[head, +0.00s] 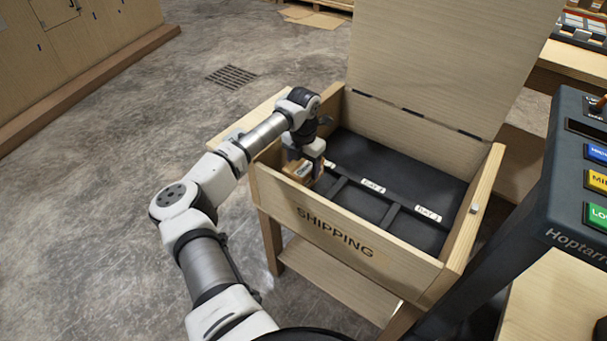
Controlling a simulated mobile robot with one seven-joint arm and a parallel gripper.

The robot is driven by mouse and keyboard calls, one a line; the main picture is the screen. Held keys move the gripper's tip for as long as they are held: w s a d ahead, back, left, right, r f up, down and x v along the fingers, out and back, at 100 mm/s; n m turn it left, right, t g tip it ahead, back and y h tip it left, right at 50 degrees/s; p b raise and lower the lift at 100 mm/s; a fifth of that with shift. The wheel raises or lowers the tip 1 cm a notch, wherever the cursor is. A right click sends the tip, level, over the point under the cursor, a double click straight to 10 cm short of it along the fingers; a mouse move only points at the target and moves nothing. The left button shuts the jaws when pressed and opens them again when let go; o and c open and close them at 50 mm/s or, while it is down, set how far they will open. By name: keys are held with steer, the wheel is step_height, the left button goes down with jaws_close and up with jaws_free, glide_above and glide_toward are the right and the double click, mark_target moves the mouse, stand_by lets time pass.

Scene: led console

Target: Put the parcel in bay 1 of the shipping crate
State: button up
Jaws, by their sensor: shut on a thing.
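The shipping crate (335,232) is a wooden box on legs with its lid (450,60) raised. Its dark interior has low dividers and white labels; the labels for bay 2 (373,187) and bay 3 (428,213) show, and the leftmost label is partly hidden by my gripper. My gripper (305,161) points down inside the crate's left end, over the leftmost bay. It is shut on the brown parcel (298,171), which has a pale label. The crate's front wall hides the parcel's lower part, so I cannot tell whether it touches the floor of the bay.
A dark console (560,170) with blue, yellow and green buttons stands close to the right of the crate. A wooden cabinet (80,60) is at the far left. The concrete floor (140,130) to the left is clear, with a drain grate (231,77).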

steer(key=shift+f, duration=1.85)
steer(key=shift+f, duration=0.15)
steer(key=o, duration=1.2)
